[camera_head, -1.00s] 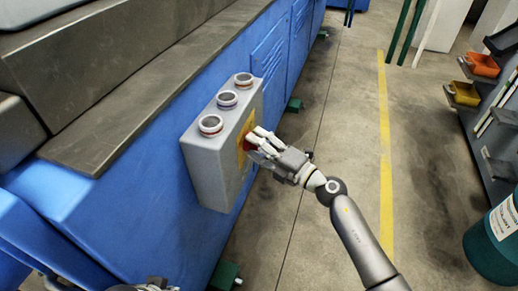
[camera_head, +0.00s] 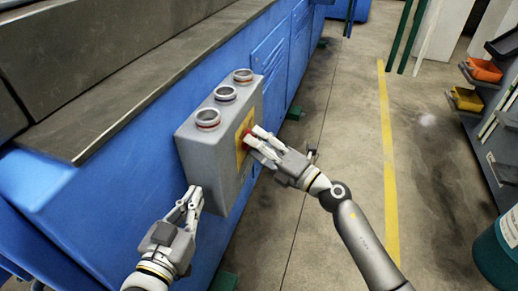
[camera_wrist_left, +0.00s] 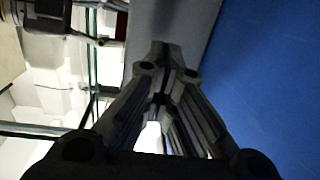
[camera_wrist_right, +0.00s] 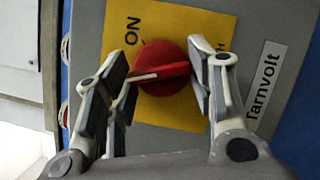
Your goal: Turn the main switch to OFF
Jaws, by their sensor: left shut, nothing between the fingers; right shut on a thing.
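The main switch is a red round knob (camera_wrist_right: 163,75) with a pale line across its grip, on a yellow plate (camera_wrist_right: 190,115). In the right wrist view "ON" is printed at the plate's upper left; other lettering is partly hidden by a finger. The plate is on the side of a grey box (camera_head: 203,150) fixed to the blue machine. My right gripper (camera_head: 256,138) is shut on the knob, one finger on either side. My left gripper (camera_head: 196,194) is shut and empty, close to the box's lower left; its closed fingers show in the left wrist view (camera_wrist_left: 166,56).
The blue machine (camera_head: 90,190) fills the left. Open floor (camera_head: 330,150) with a yellow line (camera_head: 386,130) lies right of it. A shelf (camera_head: 490,150) and a teal drum (camera_head: 497,255) stand at the far right.

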